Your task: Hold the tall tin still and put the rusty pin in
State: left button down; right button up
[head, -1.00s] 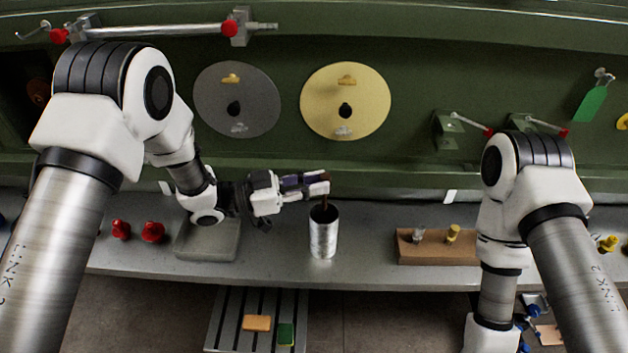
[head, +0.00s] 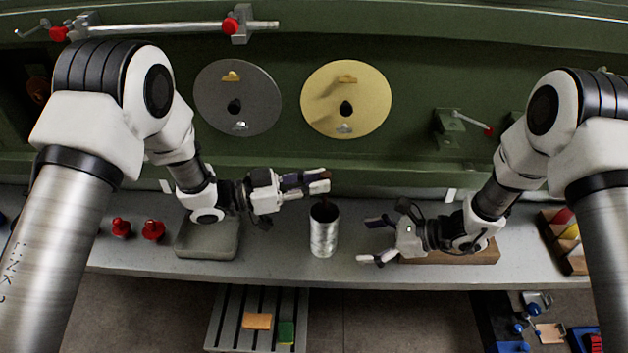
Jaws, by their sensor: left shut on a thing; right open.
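The tall tin (head: 323,236) is a silver, open-topped can standing upright on the grey bench, near the middle of the head view. My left gripper (head: 322,181) is above its mouth, shut on the rusty pin (head: 325,196). The pin is a thin dark reddish-brown piece, mostly hidden by the fingers, and points down over the opening. I cannot tell whether its tip is inside the rim. My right gripper (head: 372,240) is open and empty to the right of the tin, with its fingers spread towards the tin and apart from it.
A wooden block (head: 482,256) lies under my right arm, and a rack with coloured items (head: 562,240) is farther right. The bench's front edge runs just below the tin.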

aim_at(336, 238)
jog(key=shift+w+a+r+m, duration=0.1)
jog(key=shift+w+a+m, duration=0.15)
jog(key=shift+w+m, duration=0.2)
jog(key=shift+w+a, duration=0.15)
jog(key=x, duration=0.9)
jog(key=shift+w+a, duration=0.1)
jog(key=shift+a, duration=0.15)
jog(key=c, duration=0.9)
